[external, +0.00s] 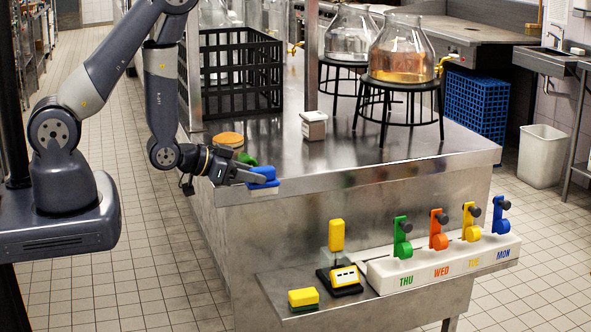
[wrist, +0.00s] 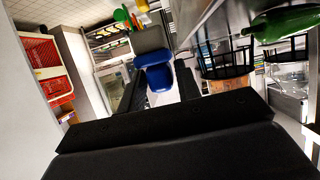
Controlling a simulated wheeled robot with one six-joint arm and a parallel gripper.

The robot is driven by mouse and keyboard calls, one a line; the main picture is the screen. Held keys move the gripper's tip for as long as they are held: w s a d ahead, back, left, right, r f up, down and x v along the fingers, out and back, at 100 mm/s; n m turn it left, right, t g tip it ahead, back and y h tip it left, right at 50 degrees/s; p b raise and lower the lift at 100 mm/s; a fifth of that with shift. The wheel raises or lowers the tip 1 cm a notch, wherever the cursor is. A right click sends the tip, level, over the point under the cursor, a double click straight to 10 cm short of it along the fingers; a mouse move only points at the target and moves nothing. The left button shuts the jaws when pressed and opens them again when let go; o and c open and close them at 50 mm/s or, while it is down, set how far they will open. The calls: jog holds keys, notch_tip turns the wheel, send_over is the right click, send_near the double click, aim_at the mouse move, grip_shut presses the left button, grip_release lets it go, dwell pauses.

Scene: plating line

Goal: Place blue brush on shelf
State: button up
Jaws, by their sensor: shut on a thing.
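The blue brush (external: 263,176) is at the tip of my gripper (external: 250,180), at the near left corner of the steel counter (external: 330,178). In the wrist view the blue brush (wrist: 158,78) shows between the two dark fingers of my gripper (wrist: 157,88), with a grey part beyond it. My gripper is shut on it. I cannot tell whether the brush touches the counter edge. A lower steel shelf (external: 275,287) juts out from the counter's front, below and to the right of my gripper.
On the lower shelf stand a yellow-green sponge (external: 303,298), a black-based yellow device (external: 338,278) and a white rack (external: 440,262) with coloured levers. A black crate (external: 240,72), a white-topped container (external: 314,125) and glass jars on stands (external: 403,50) occupy the counter.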

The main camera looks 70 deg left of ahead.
notch_tip(320, 180, up, 17)
jog(key=w+a+n+g+y+b, duration=0.1)
jog(key=w+a+n+y+b, duration=0.3)
jog(key=a, duration=0.8)
jog(key=w+a+y, duration=0.1)
jog(key=w+a, duration=0.4)
jog(key=a, duration=0.7)
jog(key=shift+w+a+f+p, duration=0.15)
jog(key=shift+f+p, duration=0.2)
jog(key=shift+f, duration=3.6)
jog(key=shift+w+a+f+p, duration=0.1)
jog(key=shift+f+p, duration=0.25)
jog(key=shift+f, duration=3.55)
jog(key=shift+f, duration=0.2)
jog(key=o, duration=1.1)
jog(key=shift+c, duration=0.2)
jog(key=shift+r, duration=0.2)
